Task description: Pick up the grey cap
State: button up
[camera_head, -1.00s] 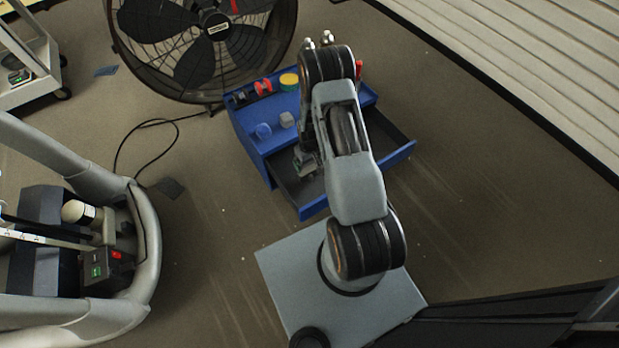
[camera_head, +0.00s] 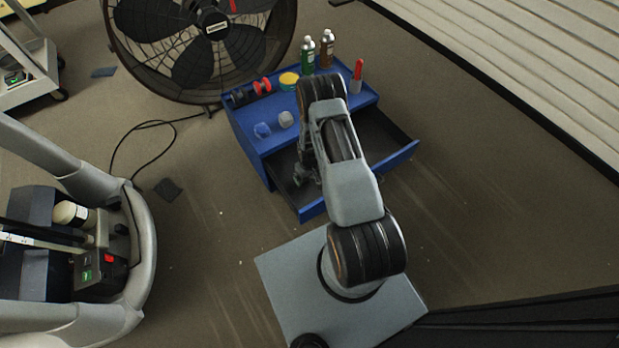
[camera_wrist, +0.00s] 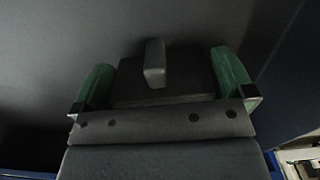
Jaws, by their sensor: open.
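A small rounded grey piece (camera_head: 286,119), which looks like a cap, sits on top of the blue cabinet (camera_head: 250,146), beside a small blue piece (camera_head: 262,130). My gripper (camera_head: 301,178) is low over the cabinet's open drawer (camera_head: 313,209), below and in front of the grey piece. In the wrist view my gripper (camera_wrist: 168,82) has its two green fingers wide apart. A small light grey block (camera_wrist: 155,63) shows between them against a dark surface. I cannot tell whether it is a cap or whether it touches anything.
On the cabinet stand a green bottle (camera_head: 308,56), a brown bottle (camera_head: 326,50), a red-topped item (camera_head: 356,77), a yellow-topped tin (camera_head: 288,81) and a red piece (camera_head: 263,87). A large fan (camera_head: 205,50) stands behind. Floor to the right is clear.

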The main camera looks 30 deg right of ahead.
jog(key=shift+f, duration=0.2)
jog(key=c, duration=0.6)
jog(key=shift+r, duration=0.1)
